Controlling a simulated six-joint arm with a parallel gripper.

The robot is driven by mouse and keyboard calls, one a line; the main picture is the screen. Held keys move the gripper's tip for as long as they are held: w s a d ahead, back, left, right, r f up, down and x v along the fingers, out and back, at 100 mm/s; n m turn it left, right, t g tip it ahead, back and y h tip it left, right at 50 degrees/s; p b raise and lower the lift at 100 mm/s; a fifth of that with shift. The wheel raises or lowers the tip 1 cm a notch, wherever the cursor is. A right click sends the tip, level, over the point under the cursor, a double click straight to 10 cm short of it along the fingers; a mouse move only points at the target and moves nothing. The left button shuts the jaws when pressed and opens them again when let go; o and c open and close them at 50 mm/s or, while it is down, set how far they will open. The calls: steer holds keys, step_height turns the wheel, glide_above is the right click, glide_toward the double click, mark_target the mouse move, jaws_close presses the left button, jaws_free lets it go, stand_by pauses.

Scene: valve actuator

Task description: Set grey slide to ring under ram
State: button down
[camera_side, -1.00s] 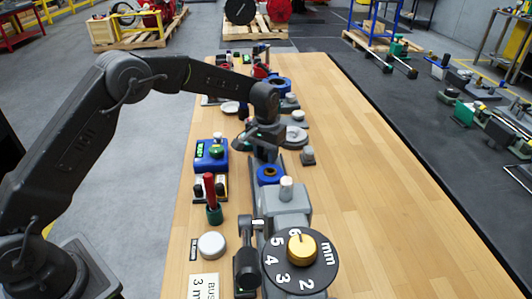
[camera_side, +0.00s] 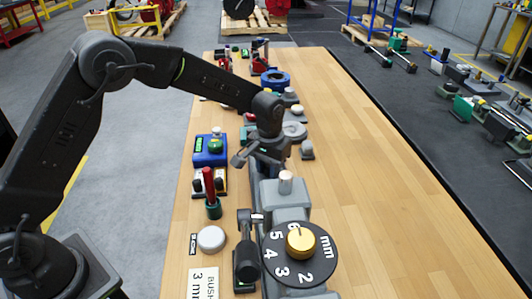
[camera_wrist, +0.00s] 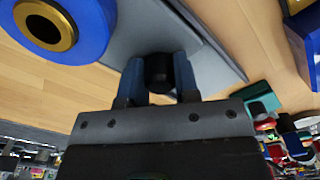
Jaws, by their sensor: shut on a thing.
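My gripper (camera_side: 262,152) is low over the grey bench assembly in the side view. In the wrist view its fingers (camera_wrist: 158,75) are shut on a black knob (camera_wrist: 158,70). A flat grey slide plate (camera_wrist: 205,55) lies beneath the knob. A blue ring with a brass-coloured bore (camera_wrist: 88,30) is at the upper left of the wrist view, apart from the fingers. In the side view my gripper hides the slide and that ring. The ram is not clearly identifiable in either view.
A grey block with a pale cap (camera_side: 285,190) stands close in front of my gripper, behind a black mm dial with a gold knob (camera_side: 300,243). A black lever (camera_side: 247,250), a red-handled tool (camera_side: 210,190) and a blue box (camera_side: 210,150) stand left. The bench's right side is clear.

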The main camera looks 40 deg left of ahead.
steer(key=shift+s+d, duration=0.7)
steer(key=c, duration=0.8)
jaws_free()
steer(key=shift+c, duration=0.2)
steer(key=shift+r, duration=0.15)
step_height(320, 180, up, 14)
steer(key=shift+f, duration=0.2)
